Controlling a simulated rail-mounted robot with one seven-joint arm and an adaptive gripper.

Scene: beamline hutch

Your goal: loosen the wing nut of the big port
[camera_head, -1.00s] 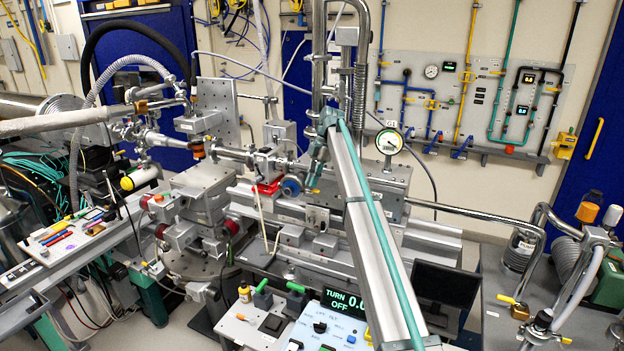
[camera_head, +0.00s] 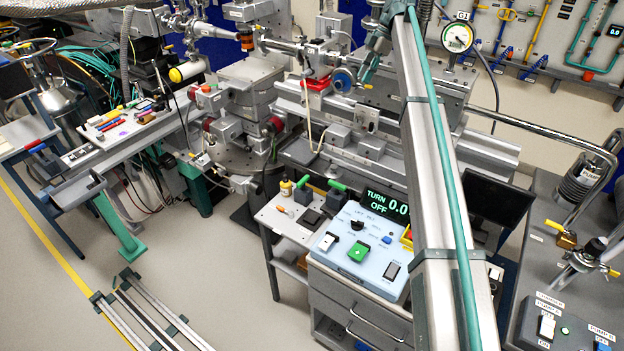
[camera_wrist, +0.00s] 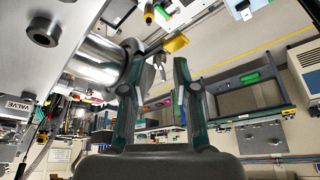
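A large polished steel cylinder, apparently the big port (camera_wrist: 92,62), fills the left of the wrist view, beside my left finger. A small bright metal piece with a wing-like shape, likely the wing nut (camera_wrist: 160,68), shows between my fingertips. My gripper (camera_wrist: 160,78) has its two teal-edged fingers spread apart, one on each side of this piece. I cannot tell whether either finger touches it. In the head view my gripper (camera_head: 371,66) points down beside a blue round part (camera_head: 343,80). The wing nut is not clear in that view.
A control box (camera_head: 362,245) with a "TURN OFF" display stands below the beamline bench. A gauge (camera_head: 457,38) stands right of my arm. A grey plate with a dark round boss (camera_wrist: 44,31) is close at the wrist view's upper left.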

